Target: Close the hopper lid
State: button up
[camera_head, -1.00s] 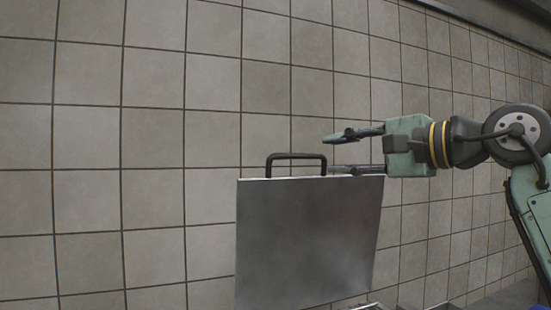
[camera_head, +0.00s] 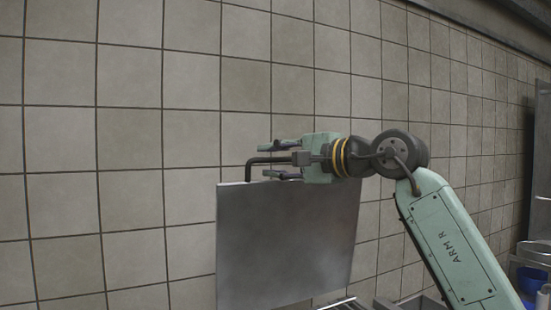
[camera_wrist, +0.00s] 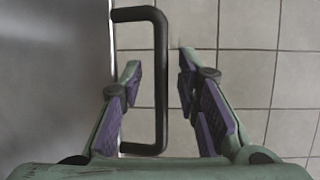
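The hopper lid (camera_head: 285,245) is a flat grey metal panel standing raised, with the tiled wall behind it. Its black bar handle (camera_head: 249,170) stands on the top edge. In the wrist view the lid (camera_wrist: 50,80) fills the left side and the handle (camera_wrist: 160,80) runs between my two fingers. My gripper (camera_head: 272,160) is at the lid's top edge, over the handle. In the wrist view my gripper (camera_wrist: 160,82) is open, one finger on each side of the handle. A gap shows between the handle and the right finger. The hopper body is mostly out of view.
A tiled wall (camera_head: 130,140) fills the background. Metal edges (camera_head: 345,303) show below the lid. A blue container (camera_head: 530,282) and a metal shelf (camera_head: 535,250) stand at the far right. The space left of the lid is clear.

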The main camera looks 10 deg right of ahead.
jog(key=shift+c, duration=0.4)
grip_shut()
dwell(0.4)
